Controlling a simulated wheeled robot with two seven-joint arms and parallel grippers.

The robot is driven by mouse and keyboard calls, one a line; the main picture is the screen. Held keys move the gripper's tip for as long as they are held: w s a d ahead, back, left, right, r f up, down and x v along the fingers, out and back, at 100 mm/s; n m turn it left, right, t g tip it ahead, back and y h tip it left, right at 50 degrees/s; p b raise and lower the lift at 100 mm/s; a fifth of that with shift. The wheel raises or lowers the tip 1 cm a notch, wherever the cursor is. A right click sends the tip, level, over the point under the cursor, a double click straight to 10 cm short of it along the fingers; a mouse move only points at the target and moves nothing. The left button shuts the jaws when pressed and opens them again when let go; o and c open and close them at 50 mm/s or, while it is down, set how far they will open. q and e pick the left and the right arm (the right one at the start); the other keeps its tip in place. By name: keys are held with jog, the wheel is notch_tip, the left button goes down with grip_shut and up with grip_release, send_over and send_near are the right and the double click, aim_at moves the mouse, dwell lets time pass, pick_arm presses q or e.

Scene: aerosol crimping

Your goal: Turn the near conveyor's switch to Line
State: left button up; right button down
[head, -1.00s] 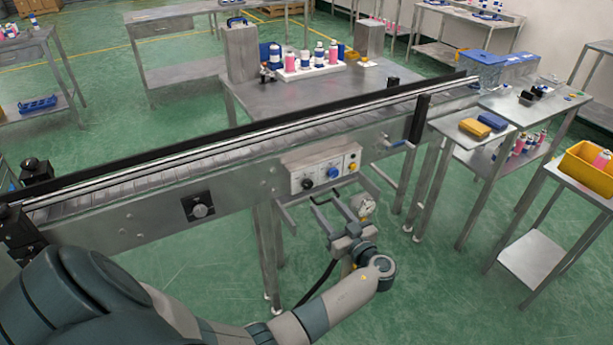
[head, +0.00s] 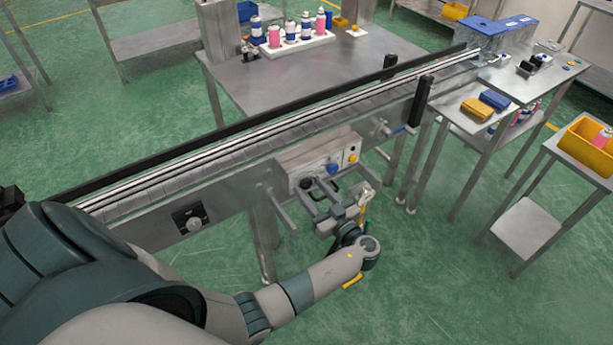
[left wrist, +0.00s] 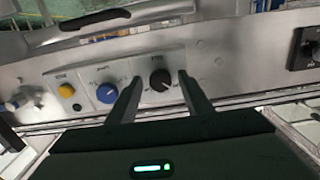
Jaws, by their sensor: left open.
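The near conveyor's control panel (head: 318,169) is on its front side, with a black knob, a blue knob (head: 333,168) and a yellow button (head: 352,158). My left gripper (head: 308,188) is open in front of the panel. In the left wrist view its two fingers (left wrist: 159,82) point at the black knob (left wrist: 160,79), one to each side of it. I cannot tell whether they touch it. The blue knob (left wrist: 106,93) is just left of the left finger. The labels are too small to read. My right gripper is not in view.
A separate black knob plate (head: 192,219) sits further left on the conveyor (head: 240,192). A blue-gripped handle (head: 398,130) sticks out at its right end. A side table with a yellow bin (head: 570,145) stands at right.

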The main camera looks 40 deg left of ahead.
pick_arm(q)
jog(key=shift+a, duration=0.2)
jog(key=shift+r, duration=0.1)
jog(key=shift+c, duration=1.2)
jog(key=c, duration=0.8)
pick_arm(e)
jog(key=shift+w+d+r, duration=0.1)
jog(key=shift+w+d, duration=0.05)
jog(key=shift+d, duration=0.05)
